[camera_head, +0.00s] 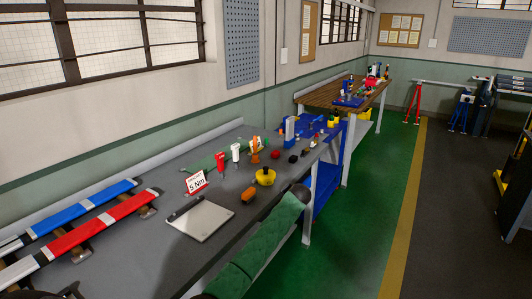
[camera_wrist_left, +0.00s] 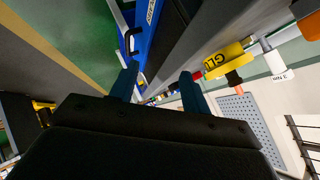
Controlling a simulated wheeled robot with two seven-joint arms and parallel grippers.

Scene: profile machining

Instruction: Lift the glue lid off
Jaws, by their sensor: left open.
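The glue is a squat yellow pot (camera_head: 265,178) with a small dark top, standing upright on the grey bench in the head view. In the left wrist view the yellow pot (camera_wrist_left: 225,60) shows tilted, with part of a glue label. I cannot make out the lid clearly there. My left gripper (camera_wrist_left: 158,88) is open, its two dark fingers spread with nothing held between them. The pot lies beyond and to the right of the fingers, apart from them. My right gripper is in neither view.
Red (camera_head: 220,162), white (camera_head: 236,152) and orange (camera_head: 255,150) bottles stand behind the pot.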

